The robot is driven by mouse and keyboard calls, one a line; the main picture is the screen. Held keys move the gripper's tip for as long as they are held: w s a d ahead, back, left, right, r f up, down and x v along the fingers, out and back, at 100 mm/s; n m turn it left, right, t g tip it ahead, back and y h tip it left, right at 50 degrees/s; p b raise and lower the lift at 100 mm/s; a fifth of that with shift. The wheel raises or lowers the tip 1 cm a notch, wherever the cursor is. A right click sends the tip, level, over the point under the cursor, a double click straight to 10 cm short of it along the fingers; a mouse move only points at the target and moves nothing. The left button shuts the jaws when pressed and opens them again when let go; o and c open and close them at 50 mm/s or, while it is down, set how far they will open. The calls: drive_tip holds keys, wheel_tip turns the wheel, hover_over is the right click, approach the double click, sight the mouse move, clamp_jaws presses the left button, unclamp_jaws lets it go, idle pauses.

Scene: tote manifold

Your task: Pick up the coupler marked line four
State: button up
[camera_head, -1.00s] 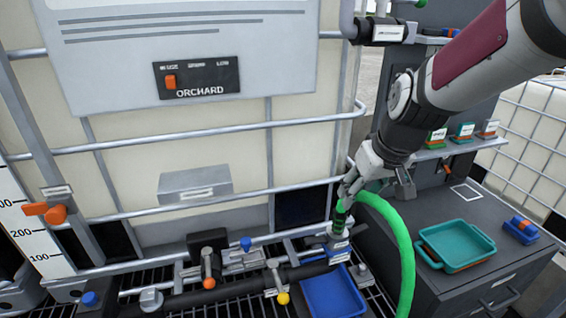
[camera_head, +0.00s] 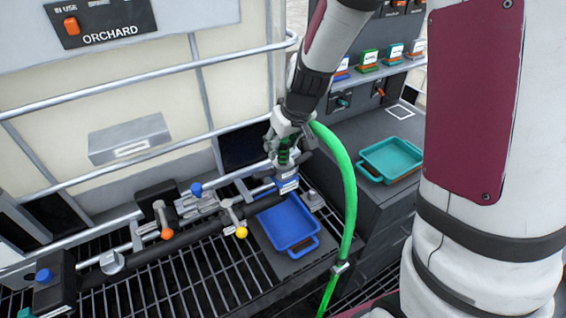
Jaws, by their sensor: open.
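A dark green coupler (camera_head: 284,153) with a bright green hose (camera_head: 346,185) stands upright at the right end of the black manifold pipe (camera_head: 200,233). A small label sits on the fitting below it, too small to read. My gripper (camera_head: 287,150) points down at the coupler, with its open fingers on either side of it. I cannot tell whether the fingers touch it.
A teal tray (camera_head: 391,158) rests on the grey cabinet at right. Valves with orange (camera_head: 167,233) and yellow (camera_head: 241,232) knobs line the pipe. The hose hangs beside the cabinet.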

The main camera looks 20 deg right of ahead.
drive_tip(key=shift+x, duration=1.5)
clamp_jaws()
drive_tip(key=shift+w+r, duration=0.1)
drive_tip(key=shift+r, duration=0.05)
